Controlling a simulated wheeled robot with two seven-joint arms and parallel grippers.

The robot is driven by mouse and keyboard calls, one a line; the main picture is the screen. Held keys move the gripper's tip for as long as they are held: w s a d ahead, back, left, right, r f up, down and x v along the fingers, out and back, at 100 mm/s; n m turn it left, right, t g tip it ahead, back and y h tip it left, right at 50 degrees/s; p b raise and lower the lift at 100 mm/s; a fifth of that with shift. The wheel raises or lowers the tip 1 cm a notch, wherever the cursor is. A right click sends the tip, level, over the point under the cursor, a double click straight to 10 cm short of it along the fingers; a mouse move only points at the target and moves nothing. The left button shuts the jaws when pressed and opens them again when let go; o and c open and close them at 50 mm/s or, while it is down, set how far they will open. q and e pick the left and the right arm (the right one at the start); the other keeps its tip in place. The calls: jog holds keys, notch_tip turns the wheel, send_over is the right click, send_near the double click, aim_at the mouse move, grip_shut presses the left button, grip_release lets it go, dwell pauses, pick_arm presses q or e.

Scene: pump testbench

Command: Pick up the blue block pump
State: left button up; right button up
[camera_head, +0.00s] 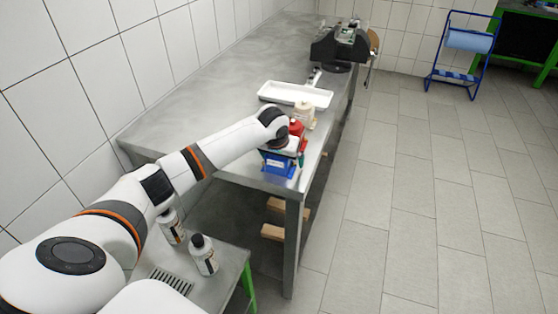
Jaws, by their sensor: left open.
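The blue block pump (279,167) stands on the near right corner of the grey metal table. It is a small blue block. My left arm reaches in from the left, and my left gripper (287,144) is over the top of the pump, open. The fingers are small and partly hidden by the wrist, so I cannot tell whether they touch the pump. A red part (297,127) is just behind the gripper. My right gripper does not show.
A beige container (304,114) and a white tray (295,95) lie behind on the metal table (200,110). A black vise-like device (341,47) stands at the far end. Two bottles (204,256) stand on a lower table at front.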

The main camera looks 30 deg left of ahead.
pick_arm(q)
jog(key=shift+c, duration=0.6)
jog(key=c, duration=1.2)
jog(key=shift+w+r, duration=0.1)
jog(key=shift+r, duration=0.05)
jog(key=shift+c, duration=0.9)
